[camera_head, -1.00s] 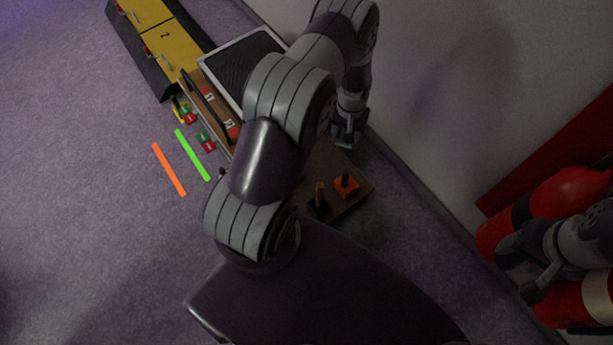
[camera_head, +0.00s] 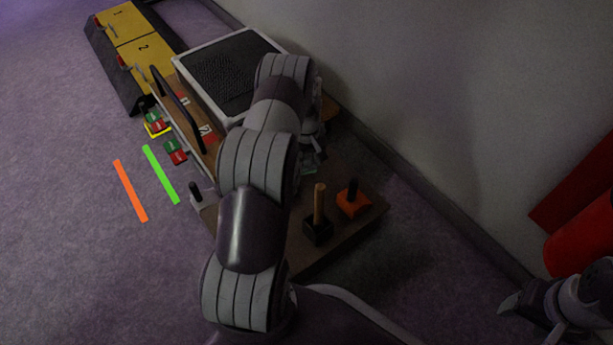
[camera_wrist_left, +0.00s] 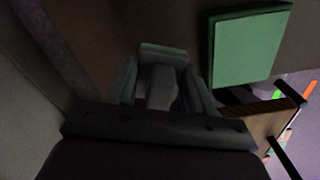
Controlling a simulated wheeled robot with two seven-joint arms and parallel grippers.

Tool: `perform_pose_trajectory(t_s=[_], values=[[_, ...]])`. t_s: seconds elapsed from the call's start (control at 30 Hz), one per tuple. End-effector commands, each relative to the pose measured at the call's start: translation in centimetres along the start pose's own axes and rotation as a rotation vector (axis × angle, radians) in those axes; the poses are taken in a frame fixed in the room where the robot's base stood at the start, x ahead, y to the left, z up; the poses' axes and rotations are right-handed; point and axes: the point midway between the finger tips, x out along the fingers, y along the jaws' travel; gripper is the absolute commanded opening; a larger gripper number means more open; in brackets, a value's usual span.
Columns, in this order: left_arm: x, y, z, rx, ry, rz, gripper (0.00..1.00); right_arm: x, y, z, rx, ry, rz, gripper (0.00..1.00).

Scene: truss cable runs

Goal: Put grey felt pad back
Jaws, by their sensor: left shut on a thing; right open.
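My left gripper (camera_head: 312,150) is over the far end of the brown board (camera_head: 345,228), partly hidden by my arm in the head view. In the left wrist view its jaws (camera_wrist_left: 163,92) are shut on a small grey block-like piece (camera_wrist_left: 158,86), which looks like the grey felt pad, though the picture is dim. A green square slab (camera_wrist_left: 250,46) lies right of the jaws in that view, apart from them. My right gripper (camera_head: 520,303) is open and empty at the lower right of the head view.
On the board stand a wooden peg in a black base (camera_head: 319,222) and an orange block with a black knob (camera_head: 352,200). A dark-topped tray (camera_head: 228,75), a handled wooden rack (camera_head: 188,112) and yellow boxes (camera_head: 128,30) lie beyond. A wall (camera_head: 440,120) bounds the right. Left carpet is mostly clear.

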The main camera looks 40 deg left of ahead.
Motion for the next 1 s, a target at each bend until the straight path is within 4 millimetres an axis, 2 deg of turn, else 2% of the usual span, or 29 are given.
perform_pose_trajectory(t_s=[0.03, 0.2, 0.23, 0.27, 0.53, 0.57, 0.6, 0.63, 1.0], values=[[1.4, 0.0, -0.1, 0.000, 0.002, 0.001, 0.20, 1.2, 0.0, 0.1, 0.000, 0.000, 0.000, 0.60], [4.0, 0.1, -0.1, 0.001, 0.003, 0.001, 0.20, 3.0, 0.0, 0.4, 0.000, 0.000, 0.000, 0.60], [3.9, 0.1, -0.1, 0.001, 0.003, 0.001, 0.20, 2.9, 0.0, 0.4, 0.000, 0.000, 0.000, 0.60], [3.7, 0.1, -0.1, 0.001, 0.003, 0.002, 0.14, 2.8, 0.0, 0.3, 0.000, -0.001, 0.000, 0.60], [3.9, 0.1, -0.1, 0.001, 0.002, 0.001, 0.14, 2.7, 0.0, 0.3, 0.000, 0.000, 0.000, 0.60], [3.9, 0.1, -0.1, 0.001, 0.002, 0.001, 0.59, 2.7, 0.0, 0.3, 0.000, 0.000, 0.000, 0.60], [3.9, 0.1, -0.1, 0.001, 0.002, 0.001, 0.72, 2.6, 0.0, 0.3, 0.000, 0.000, 0.000, 0.60], [3.9, 0.1, -0.1, 0.001, 0.002, 0.001, 0.78, 2.7, 0.0, 0.3, 0.000, 0.000, 0.000, 0.60], [3.3, 0.1, -0.1, 0.001, 0.003, 0.001, 0.78, 2.4, 0.0, 0.3, 0.000, 0.000, 0.000, 0.60]])
